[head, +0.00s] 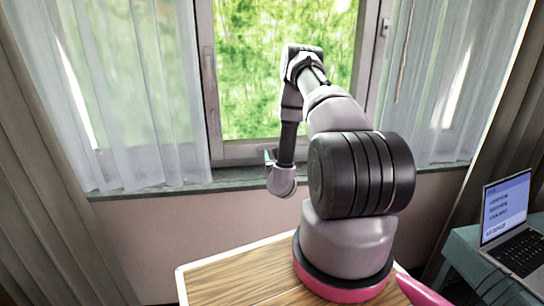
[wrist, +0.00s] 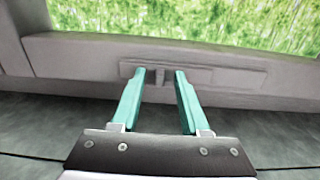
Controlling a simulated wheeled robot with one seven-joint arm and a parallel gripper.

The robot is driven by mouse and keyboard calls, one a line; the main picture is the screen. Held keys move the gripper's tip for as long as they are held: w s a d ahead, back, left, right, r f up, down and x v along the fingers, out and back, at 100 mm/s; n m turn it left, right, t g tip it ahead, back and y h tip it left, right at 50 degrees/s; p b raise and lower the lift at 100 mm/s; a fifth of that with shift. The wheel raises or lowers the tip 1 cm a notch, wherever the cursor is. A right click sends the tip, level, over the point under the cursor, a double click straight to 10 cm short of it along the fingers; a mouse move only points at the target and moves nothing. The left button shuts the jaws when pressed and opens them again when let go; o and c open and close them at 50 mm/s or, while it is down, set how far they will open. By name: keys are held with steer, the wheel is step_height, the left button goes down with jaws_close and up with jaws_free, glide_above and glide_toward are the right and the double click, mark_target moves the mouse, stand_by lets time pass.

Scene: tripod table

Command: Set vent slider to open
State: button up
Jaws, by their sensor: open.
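The vent slider is a grey strip (wrist: 198,77) set into the lower window frame in the wrist view, with a small darker tab (wrist: 160,84) near its middle. My gripper (wrist: 160,72) has two teal fingers, open and apart. In the picture the tab shows between the fingertips, which overlap the strip. I cannot tell whether either finger touches the tab. In the head view my gripper (head: 270,155) is small and partly hidden by my arm, low at the window frame. The slider cannot be made out there.
The window frame (head: 240,150) stands above a dark stone sill (head: 150,190). The sill also shows under the fingers in the wrist view (wrist: 40,110). Sheer curtains (head: 130,90) hang at both sides. A wooden table top (head: 235,275) is in front, and a laptop (head: 510,225) stands at right.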

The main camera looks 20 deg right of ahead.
jaws_close()
stand_by(1.4)
